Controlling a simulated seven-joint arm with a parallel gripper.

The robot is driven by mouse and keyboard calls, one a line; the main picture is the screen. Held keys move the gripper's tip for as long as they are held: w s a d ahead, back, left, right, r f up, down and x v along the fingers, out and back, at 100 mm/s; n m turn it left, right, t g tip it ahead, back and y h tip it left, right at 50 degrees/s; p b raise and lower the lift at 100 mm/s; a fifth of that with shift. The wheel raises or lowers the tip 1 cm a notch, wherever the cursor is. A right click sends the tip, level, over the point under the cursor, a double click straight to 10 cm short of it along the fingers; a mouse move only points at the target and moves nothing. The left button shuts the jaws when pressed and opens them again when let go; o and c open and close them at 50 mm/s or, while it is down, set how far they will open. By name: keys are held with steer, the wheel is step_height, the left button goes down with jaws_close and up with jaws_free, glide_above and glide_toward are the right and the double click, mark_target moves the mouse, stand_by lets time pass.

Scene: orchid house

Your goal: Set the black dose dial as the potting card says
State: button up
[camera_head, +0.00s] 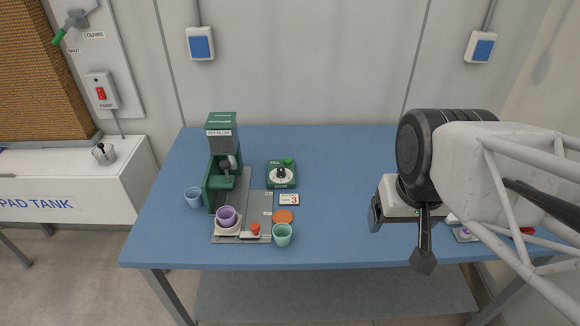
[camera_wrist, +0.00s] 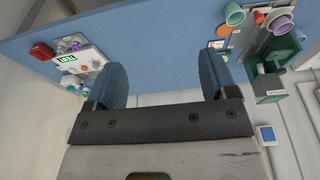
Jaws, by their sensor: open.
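The black dose dial (camera_head: 281,174) is a knob on a white round face atop a small green box, left of the table's middle. Its exact pointer setting is too small to read. The potting card (camera_head: 289,200) lies just in front of the box and shows a "3"; its smaller print is unreadable. My gripper (camera_head: 400,232) is over the right half of the table, well right of the dial and apart from it. In the wrist view my gripper (camera_wrist: 163,75) has its two fingers wide apart with nothing between them.
A green filler machine (camera_head: 221,150) stands left of the dial. A purple pot (camera_head: 226,216), a blue cup (camera_head: 194,197), a mint cup (camera_head: 282,235) and an orange disc (camera_head: 282,216) are near. The blue table (camera_head: 345,185) is clear between dial and gripper. A display box (camera_wrist: 72,58) shows in the wrist view.

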steer(key=shift+c, duration=0.2)
stand_by(0.3)
steer(key=c, duration=0.4)
steer(key=w+a+f+n+g+h, duration=0.1)
steer(key=w+a+n, duration=0.2)
steer(key=w, duration=0.5)
steer(key=w+a+f+n, duration=0.15)
steer(key=w+n, duration=0.25)
steer(key=w, duration=0.4)
steer(key=w+a+n+g+h, duration=0.1)
steer(key=w+a+n, duration=0.2)
steer(key=w, duration=0.5)
steer(key=shift+c, duration=0.2)
steer(key=w+a+f+n+h, duration=0.2)
steer(key=w+a+f+n, duration=0.7)
steer(key=w+a+f, duration=0.6)
steer(key=w+a, duration=0.1)
steer(key=w, duration=0.3)
steer(key=shift+f+n, duration=0.4)
